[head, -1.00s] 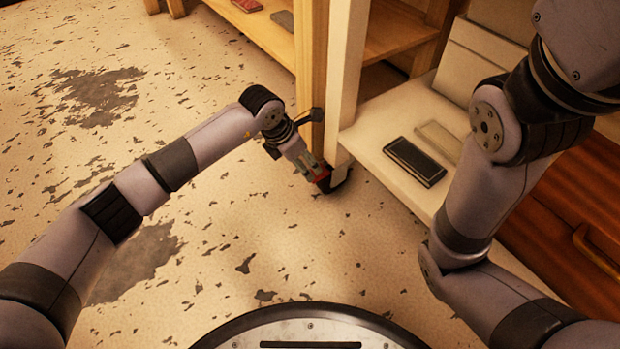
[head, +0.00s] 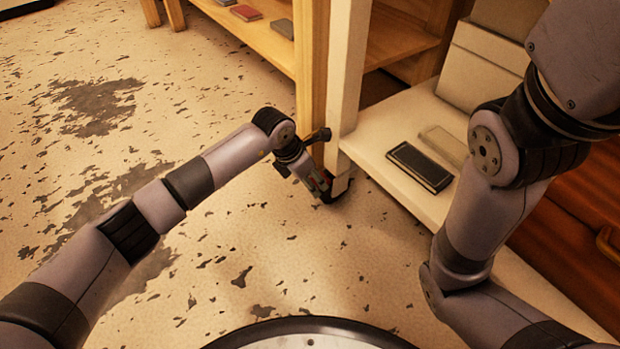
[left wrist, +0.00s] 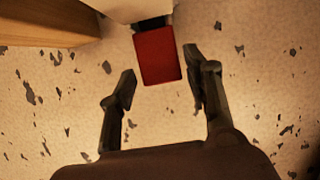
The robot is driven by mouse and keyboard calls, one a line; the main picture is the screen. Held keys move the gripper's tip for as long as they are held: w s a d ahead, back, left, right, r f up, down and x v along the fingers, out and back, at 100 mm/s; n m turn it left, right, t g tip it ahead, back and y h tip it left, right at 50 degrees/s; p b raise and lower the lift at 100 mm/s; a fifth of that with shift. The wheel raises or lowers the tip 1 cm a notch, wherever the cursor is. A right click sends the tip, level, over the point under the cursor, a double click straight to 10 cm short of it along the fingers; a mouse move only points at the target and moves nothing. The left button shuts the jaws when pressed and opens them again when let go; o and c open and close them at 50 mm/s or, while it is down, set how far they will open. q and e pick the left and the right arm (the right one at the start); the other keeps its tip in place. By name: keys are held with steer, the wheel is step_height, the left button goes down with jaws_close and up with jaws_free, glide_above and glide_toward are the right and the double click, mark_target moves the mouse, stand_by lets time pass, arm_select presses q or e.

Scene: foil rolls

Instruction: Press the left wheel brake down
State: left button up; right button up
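The left wheel brake is a red, flat pedal (left wrist: 158,55) at the foot of the white shelf post. In the left wrist view it lies at the top middle, over the speckled floor. My left gripper (left wrist: 159,64) is open, one finger on each side of the pedal, with nothing held. Whether a finger touches it I cannot tell. In the head view my left gripper (head: 318,186) is low beside the foot of the white post (head: 346,80), and the pedal is mostly hidden there. My right arm shows at the right, but its gripper is out of view.
A wooden post (head: 311,70) stands close left of the white post. A white shelf board (head: 385,178) holds a black flat box (head: 419,166) and pale boxes (head: 484,65). A wooden shelf with books is behind. The floor at left and front is clear.

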arm_select(q)
steer(key=c, duration=0.8)
steer(key=shift+a+f, duration=0.1)
steer(key=shift+a, duration=0.05)
steer(key=shift+s+a+f+t+h, duration=0.1)
steer(key=shift+s+f+t+h, duration=0.05)
steer(key=shift+f+t+h, duration=0.8)
steer(key=shift+s+a+f+t+h, duration=0.1)
steer(key=shift+f+t+h, duration=0.45)
steer(key=shift+h, duration=0.7)
steer(key=shift+r, duration=0.1)
steer(key=o, duration=1.2)
steer(key=shift+c, duration=0.2)
